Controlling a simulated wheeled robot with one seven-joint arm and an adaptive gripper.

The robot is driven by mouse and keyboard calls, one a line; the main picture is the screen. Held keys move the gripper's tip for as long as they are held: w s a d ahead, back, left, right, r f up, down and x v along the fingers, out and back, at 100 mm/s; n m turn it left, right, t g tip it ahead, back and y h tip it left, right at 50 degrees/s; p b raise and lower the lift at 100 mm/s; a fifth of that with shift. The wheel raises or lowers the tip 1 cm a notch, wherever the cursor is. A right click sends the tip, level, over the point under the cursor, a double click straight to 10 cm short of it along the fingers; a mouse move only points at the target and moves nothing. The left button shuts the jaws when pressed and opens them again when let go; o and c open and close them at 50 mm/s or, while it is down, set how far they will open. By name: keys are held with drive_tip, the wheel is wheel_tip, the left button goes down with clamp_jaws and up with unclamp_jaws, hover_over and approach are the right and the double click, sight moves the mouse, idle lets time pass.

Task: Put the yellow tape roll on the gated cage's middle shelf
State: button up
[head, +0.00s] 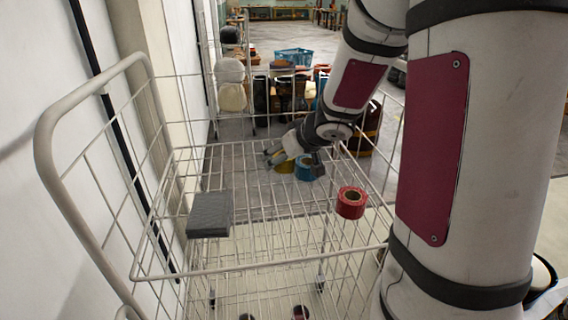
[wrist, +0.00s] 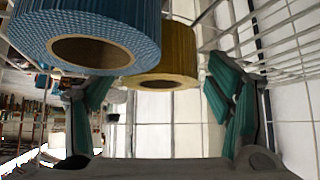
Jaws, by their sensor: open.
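The wire gated cage (head: 50,150) stands in front of me with mesh shelves. The yellow tape roll (head: 286,167) shows near the cage's far side, partly hidden by my gripper (head: 272,157). A blue tape roll (head: 304,170) is just to its right. In the wrist view my gripper (wrist: 158,90) is open, with teal pads left and right. The yellow roll (wrist: 163,66) shows ahead between the fingers, in the upper middle. The blue roll (wrist: 85,38) is nearer and covers the upper left, overlapping the yellow one. Nothing is held.
A red tape roll (head: 351,203) and a grey block (head: 209,214) rest on the cage's upper mesh. Dark and red items show low through the mesh. A wall (head: 25,200) runs along the left. Drums (head: 290,90) and a blue crate (head: 294,57) stand behind the cage.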

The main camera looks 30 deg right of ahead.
drive_tip(key=c, duration=1.4)
